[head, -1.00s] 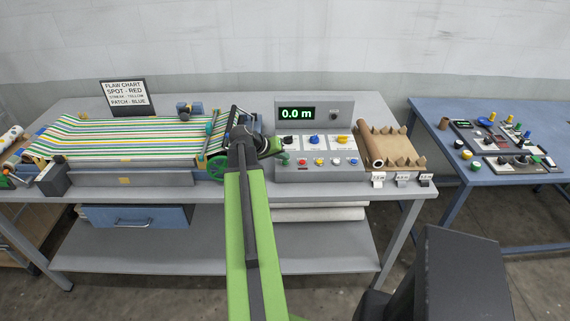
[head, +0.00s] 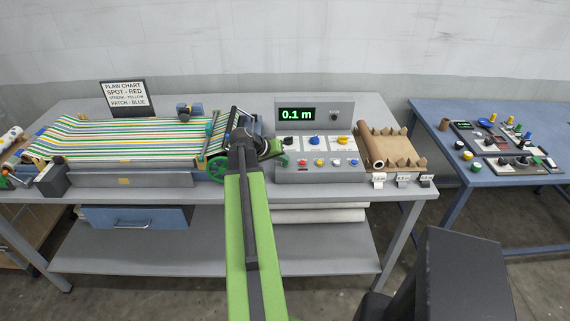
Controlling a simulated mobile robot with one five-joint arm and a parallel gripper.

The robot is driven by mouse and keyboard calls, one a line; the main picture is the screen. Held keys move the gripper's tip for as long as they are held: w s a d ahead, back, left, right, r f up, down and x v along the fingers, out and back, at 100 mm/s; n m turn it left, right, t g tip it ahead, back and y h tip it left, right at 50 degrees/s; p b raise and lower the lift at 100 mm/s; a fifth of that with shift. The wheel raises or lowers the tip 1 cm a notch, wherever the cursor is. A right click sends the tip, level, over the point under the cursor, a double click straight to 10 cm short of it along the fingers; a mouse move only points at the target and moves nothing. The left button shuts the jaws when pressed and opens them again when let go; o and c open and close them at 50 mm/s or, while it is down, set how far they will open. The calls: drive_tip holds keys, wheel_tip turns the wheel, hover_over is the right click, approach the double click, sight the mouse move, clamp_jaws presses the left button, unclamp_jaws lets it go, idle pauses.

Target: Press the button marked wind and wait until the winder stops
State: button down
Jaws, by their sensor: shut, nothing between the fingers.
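The grey control box (head: 320,174) stands at the right of the bench, with its green display (head: 297,115) reading 0.1 m. The labels are too small to read, so I cannot tell which is marked wind. My gripper (head: 281,159) is shut and empty at the panel's left edge, left of the red button. My own arm hides part of it, and I cannot tell whether it touches anything. The striped web (head: 125,138) lies across the machine at left.
A flaw chart sign (head: 125,97) stands behind the web. A brown roll (head: 371,152) lies right of the box, with small tags in front. A blue table (head: 480,183) with other controls stands at the right. A blue drawer (head: 135,218) hangs under the bench.

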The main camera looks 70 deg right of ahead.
sight(283, 164)
drive_tip(key=shift+r+p, duration=0.8)
wheel_tip(283, 164, up, 5)
drive_tip(key=p, duration=0.5)
drive_tip(key=shift+r, duration=0.1)
idle(0.3)
